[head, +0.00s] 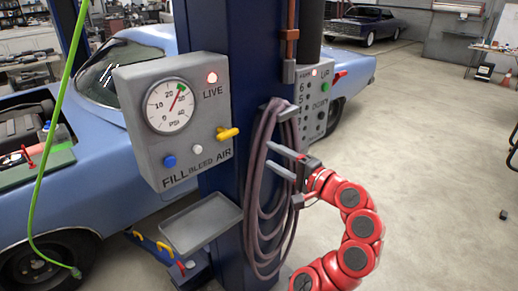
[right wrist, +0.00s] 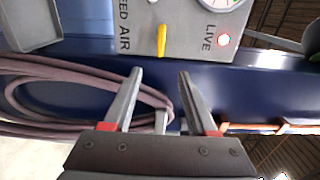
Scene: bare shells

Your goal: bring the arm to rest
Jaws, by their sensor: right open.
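My right arm (head: 358,227), red and jointed, reaches in from the lower right of the head view. My right gripper (head: 269,157) is open and empty, in front of the blue post beside the hanging hose. In the right wrist view my right gripper (right wrist: 160,76) has its two grey fingers apart with nothing between the tips. The yellow lever (right wrist: 162,41) of the air panel lies just beyond them in that view. My left gripper is in neither view.
A grey air panel (head: 196,85) with a gauge sits on the blue post (head: 220,215). A coiled mauve hose (head: 254,225) hangs close to the gripper. A grey tray (head: 201,222) juts out below the panel. A blue car (head: 60,195) stands behind.

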